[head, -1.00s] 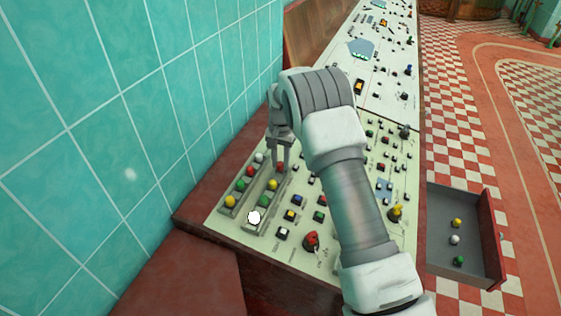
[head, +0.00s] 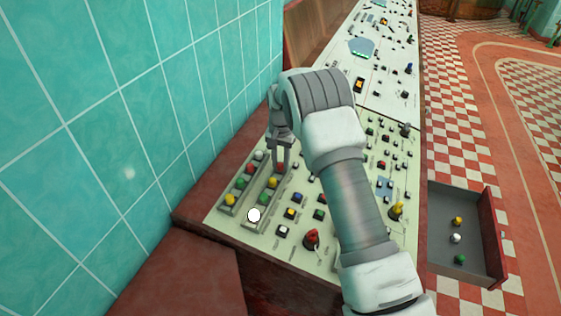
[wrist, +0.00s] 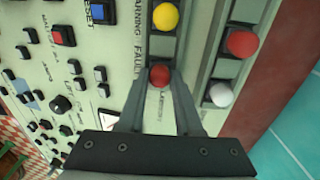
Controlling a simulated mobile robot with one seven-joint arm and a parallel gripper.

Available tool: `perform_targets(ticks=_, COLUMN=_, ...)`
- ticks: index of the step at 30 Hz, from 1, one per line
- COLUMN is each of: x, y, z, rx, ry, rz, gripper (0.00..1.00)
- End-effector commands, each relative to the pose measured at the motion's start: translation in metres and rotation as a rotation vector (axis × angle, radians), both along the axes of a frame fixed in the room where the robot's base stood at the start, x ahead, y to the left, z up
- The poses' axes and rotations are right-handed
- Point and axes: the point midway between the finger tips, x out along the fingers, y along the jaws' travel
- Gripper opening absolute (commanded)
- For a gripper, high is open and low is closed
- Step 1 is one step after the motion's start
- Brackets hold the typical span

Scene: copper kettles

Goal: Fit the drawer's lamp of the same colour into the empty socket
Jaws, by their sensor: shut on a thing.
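My gripper (head: 280,158) is shut on a red lamp (wrist: 160,77) at the far end of the right lamp strip (head: 247,226). The red lamp is in line with that strip, over or in its end socket; I cannot tell whether it is fully seated. Nearer along this strip are a yellow lamp (head: 272,182), a green lamp (head: 263,198) and a white lamp (head: 254,215). The left strip holds white (head: 260,155), red (head: 250,168), green (head: 240,183) and yellow (head: 230,200) lamps.
The sloping console panel (head: 330,250) carries several buttons, switches and a red knob (head: 312,238) right of the strips. A teal tiled wall (head: 100,130) rises on the left behind a dark red ledge (head: 210,190). The drawer juts out over the checkered floor at right.

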Motion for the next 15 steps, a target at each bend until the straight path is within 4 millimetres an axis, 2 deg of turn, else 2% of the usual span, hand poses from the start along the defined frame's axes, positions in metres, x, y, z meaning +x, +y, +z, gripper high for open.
perform_targets(ticks=8, x=0.0000, y=0.0000, z=-0.0049, rx=0.000, ry=0.000, rz=0.000, gripper=0.00)
perform_targets(ticks=9, x=0.0000, y=0.0001, z=-0.0042, rx=0.000, ry=0.000, rz=0.000, gripper=0.39)
perform_targets(ticks=14, x=0.0000, y=0.0000, z=-0.0041, rx=0.000, ry=0.000, rz=0.000, gripper=0.68)
perform_targets(ticks=15, x=0.0000, y=0.0000, z=-0.0041, rx=0.000, ry=0.000, rz=0.000, gripper=0.69)
